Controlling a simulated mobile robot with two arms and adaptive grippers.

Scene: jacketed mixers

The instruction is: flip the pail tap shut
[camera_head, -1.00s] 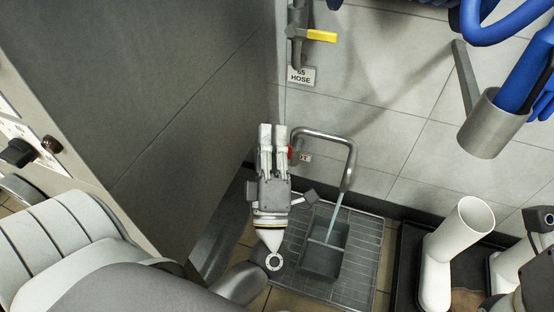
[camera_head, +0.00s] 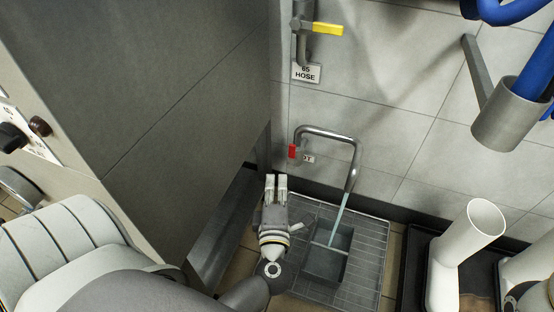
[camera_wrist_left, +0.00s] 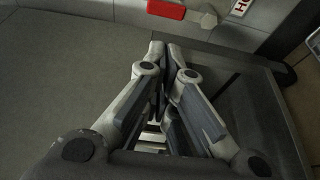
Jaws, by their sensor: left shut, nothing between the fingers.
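The pail tap is a bent steel spout (camera_head: 335,137) on the tiled wall with a small red lever (camera_head: 292,152) at its left end. A pale stream runs from the spout's mouth down to a grey square pail (camera_head: 326,262) on a floor grate. My left gripper (camera_head: 276,176) is shut and empty, below and a little left of the red lever, apart from it. In the left wrist view the closed fingertips (camera_wrist_left: 164,46) point toward the wall, and the red lever (camera_wrist_left: 166,9) shows at the top edge. My right gripper is not recognisable in view.
A yellow-handled valve (camera_head: 328,29) with a "65 HOSE" sign (camera_head: 306,72) is above the tap. A big grey panel (camera_head: 150,90) stands close on the left. A steel cup holder (camera_head: 508,115) with blue hose and white pipes (camera_head: 465,245) are on the right.

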